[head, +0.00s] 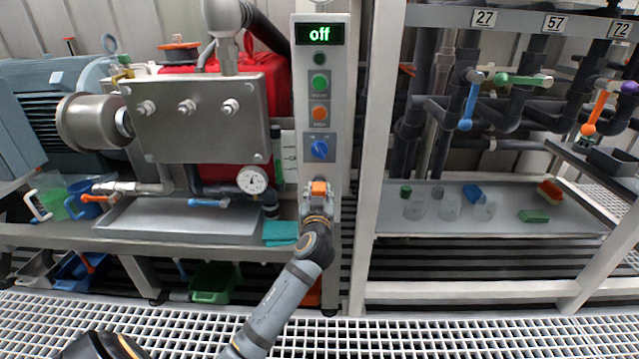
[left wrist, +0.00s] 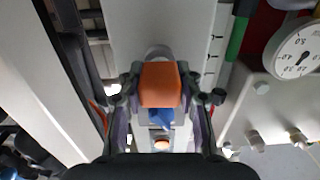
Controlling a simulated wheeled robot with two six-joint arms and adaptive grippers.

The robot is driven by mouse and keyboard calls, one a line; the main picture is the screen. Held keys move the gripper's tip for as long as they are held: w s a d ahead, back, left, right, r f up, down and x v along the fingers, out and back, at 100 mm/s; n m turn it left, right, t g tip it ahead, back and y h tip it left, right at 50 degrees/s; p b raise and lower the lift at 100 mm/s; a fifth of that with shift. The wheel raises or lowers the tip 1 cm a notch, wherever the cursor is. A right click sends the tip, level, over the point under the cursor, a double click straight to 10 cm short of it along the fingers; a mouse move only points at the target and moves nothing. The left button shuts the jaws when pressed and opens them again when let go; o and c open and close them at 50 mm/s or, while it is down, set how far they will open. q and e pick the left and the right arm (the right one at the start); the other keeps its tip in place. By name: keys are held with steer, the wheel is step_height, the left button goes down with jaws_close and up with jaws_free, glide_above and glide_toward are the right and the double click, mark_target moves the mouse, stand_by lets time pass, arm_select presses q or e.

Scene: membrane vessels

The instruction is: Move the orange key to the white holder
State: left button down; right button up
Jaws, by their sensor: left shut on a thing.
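The orange key (head: 319,187) is between the fingers of my left gripper (head: 317,203), in front of the lower part of the pale control panel (head: 340,150). In the left wrist view the orange block of the key (left wrist: 160,84) sits between the two fingers of the left gripper (left wrist: 160,98), which is shut on it. A pale round piece (left wrist: 158,52) shows just behind the key against the panel; it may be the white holder, mostly hidden. I cannot tell whether the key touches it. My right gripper is not in view.
A pressure gauge (head: 252,180) is close left. A white post (head: 378,150) stands right. A teal cloth (head: 281,231) lies below left.

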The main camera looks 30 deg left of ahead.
arm_select(q)
steer(key=shift+v, duration=2.65)
step_height(320, 180, down, 12)
steer(key=b, duration=0.5)
steer(key=shift+s+d+r+b, duration=0.2)
steer(key=shift+s+d+b, duration=0.1)
steer(key=shift+s+b, duration=0.1)
steer(key=shift+w, duration=0.1)
steer(key=shift+x, duration=2.85)
